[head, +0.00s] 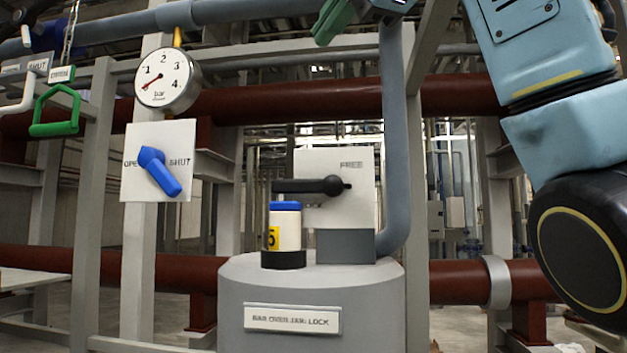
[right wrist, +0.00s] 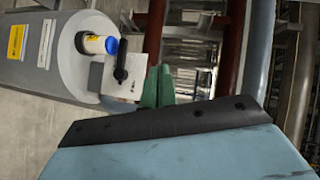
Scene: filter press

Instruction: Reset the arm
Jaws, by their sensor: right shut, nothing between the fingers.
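My right arm (head: 565,120), with pale blue links and a black round joint, comes in along the right edge of the head view. My right gripper (head: 324,32) has green fingers and shows at the top of the head view, above the panel with the black lever. Its fingers are shut and empty; they also show in the right wrist view (right wrist: 157,88). My left gripper is not in view.
A grey drum (head: 310,290) carries a white canister (head: 285,222) with a blue cap and a black lever (head: 325,186) on a panel. A blue handle (head: 160,172), a gauge (head: 168,80) and a green handle (head: 55,128) are at left. Pipes and posts surround them.

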